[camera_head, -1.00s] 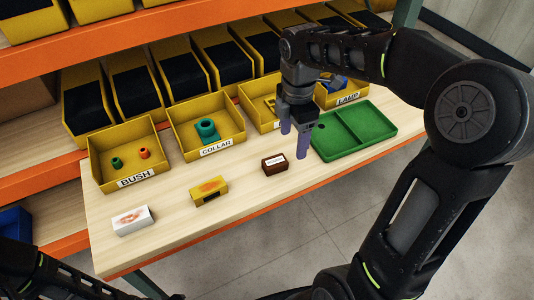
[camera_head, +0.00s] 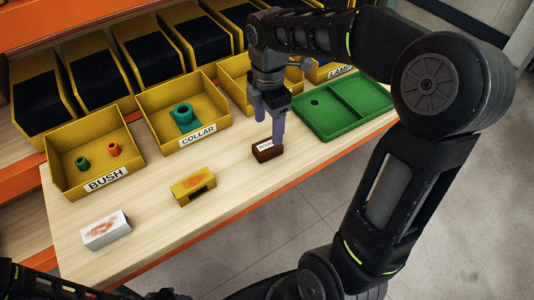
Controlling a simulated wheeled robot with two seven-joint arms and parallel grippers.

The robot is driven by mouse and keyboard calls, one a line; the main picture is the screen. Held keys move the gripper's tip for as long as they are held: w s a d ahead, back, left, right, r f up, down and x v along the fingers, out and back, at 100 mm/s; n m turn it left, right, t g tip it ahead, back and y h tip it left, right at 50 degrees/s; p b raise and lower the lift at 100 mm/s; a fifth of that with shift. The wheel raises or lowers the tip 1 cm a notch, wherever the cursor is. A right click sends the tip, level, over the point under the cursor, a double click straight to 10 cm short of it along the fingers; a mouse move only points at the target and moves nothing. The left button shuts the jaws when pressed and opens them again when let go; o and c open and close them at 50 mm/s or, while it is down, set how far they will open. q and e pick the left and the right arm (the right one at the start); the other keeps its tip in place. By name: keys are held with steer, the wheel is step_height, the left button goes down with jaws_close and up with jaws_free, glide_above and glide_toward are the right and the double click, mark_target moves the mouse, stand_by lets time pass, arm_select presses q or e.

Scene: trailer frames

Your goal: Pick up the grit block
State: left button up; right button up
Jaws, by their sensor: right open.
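A small dark brown block (camera_head: 267,152) with a white label lies on the wooden bench top; its lettering is too small to read surely. A yellow block (camera_head: 193,187) with an orange patch lies to its left. A white block (camera_head: 106,230) with a reddish patch lies farther left, near the front edge. My right gripper (camera_head: 269,122) is open and points down at the brown block. One finger is close beside the block's right end; the other is behind and above its left end. Contact cannot be told. My left gripper is not in view.
Yellow bins stand along the back, labelled BUSH (camera_head: 60,183), COLLAR (camera_head: 150,133) and LAMP; my right arm partly hides the right ones. A green divided tray (camera_head: 324,129) lies right of the brown block. The bench's orange front edge (camera_head: 150,264) is near the blocks.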

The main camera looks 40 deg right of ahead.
mark_target(269, 144)
steer(key=shift+f, duration=1.25)
steer(key=shift+s+d+f+p, duration=0.1)
steer(key=shift+f+p, duration=0.15)
steer(key=shift+f, duration=1.1)
steer(key=shift+d+f+p, duration=0.1)
steer(key=shift+f+p, duration=0.1)
steer(key=shift+f, duration=1.1)
steer(key=shift+a, duration=0.1)
jaws_close()
